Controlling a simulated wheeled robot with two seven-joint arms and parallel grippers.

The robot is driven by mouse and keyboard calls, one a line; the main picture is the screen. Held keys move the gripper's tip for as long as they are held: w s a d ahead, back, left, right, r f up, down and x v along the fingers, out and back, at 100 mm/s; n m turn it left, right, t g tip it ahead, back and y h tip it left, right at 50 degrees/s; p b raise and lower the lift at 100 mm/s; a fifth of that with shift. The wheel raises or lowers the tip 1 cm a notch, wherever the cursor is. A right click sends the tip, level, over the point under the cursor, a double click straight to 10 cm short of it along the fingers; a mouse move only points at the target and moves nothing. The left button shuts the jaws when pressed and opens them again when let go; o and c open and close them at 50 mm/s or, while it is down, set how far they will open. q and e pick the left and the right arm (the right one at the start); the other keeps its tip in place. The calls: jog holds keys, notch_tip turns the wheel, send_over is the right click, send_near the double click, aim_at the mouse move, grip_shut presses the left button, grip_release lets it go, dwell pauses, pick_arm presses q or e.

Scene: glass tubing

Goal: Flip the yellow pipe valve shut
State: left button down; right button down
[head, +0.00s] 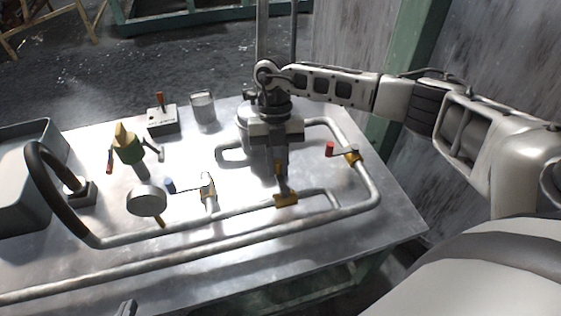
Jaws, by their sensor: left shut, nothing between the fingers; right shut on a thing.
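The yellow pipe valve has a brass-yellow body (287,200) on the pipe in the middle of the table. A yellow piece (278,168), seemingly its handle, stands up from it, partly hidden by my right gripper. My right gripper (282,185) points down from above, just over the valve body, and is shut on the yellow handle. The exact contact is hard to see. My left gripper (126,308) shows only as a small dark tip at the bottom edge, shut and empty, well away from the valve.
A red-handled valve (351,156) is to the right, a blue-handled valve (207,187) to the left.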

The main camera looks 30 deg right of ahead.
jog(key=shift+r, duration=0.1)
dwell(0.3)
jog(key=c, duration=1.3)
grip_release()
jog(key=shift+a, duration=0.1)
jog(key=shift+c, duration=0.2)
jog(key=v, duration=1.6)
jog(key=shift+a, duration=0.1)
